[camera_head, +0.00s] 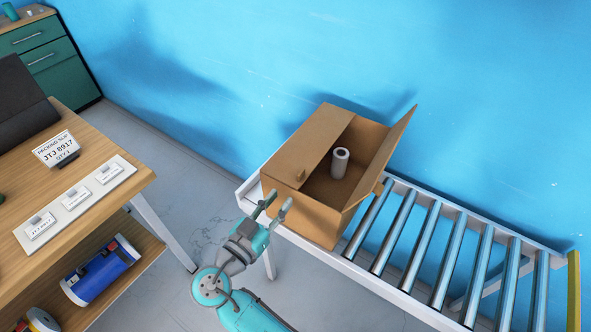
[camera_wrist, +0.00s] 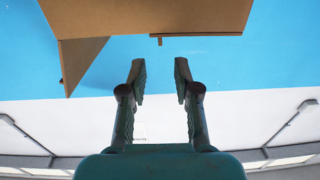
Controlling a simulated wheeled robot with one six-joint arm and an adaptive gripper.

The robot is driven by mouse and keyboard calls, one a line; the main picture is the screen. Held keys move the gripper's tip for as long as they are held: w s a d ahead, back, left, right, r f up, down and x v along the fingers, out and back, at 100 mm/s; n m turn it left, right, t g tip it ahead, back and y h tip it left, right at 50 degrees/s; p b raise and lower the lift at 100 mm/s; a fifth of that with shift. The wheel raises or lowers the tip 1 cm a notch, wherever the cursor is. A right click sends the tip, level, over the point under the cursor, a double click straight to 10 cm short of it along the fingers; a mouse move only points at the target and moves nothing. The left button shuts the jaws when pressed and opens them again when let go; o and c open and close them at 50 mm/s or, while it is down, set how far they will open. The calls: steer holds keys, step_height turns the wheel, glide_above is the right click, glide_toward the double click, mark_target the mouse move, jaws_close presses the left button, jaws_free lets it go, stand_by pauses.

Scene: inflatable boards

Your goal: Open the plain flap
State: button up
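An open cardboard box (camera_head: 318,222) stands on the roller conveyor. I cannot tell from markings which flap is the plain one. A white roll (camera_head: 340,162) stands inside. My gripper (camera_head: 279,203) is open and empty at the front left of the box. In the wrist view, my open fingers (camera_wrist: 160,75) point toward brown cardboard (camera_wrist: 150,16) with a small tab, apart from it.
The roller conveyor (camera_head: 425,245) runs right from the box along the blue wall. At left is a wooden table (camera_head: 110,190) with a packing slip sign (camera_head: 56,149) and a label plate (camera_head: 75,200). A blue roll (camera_head: 101,270) lies on its lower shelf. Grey floor lies between.

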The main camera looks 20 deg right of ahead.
mark_target(298, 178)
steer(key=x, duration=1)
steer(key=shift+w+d, duration=0.2)
steer(key=shift+d, duration=0.05)
jaws_close()
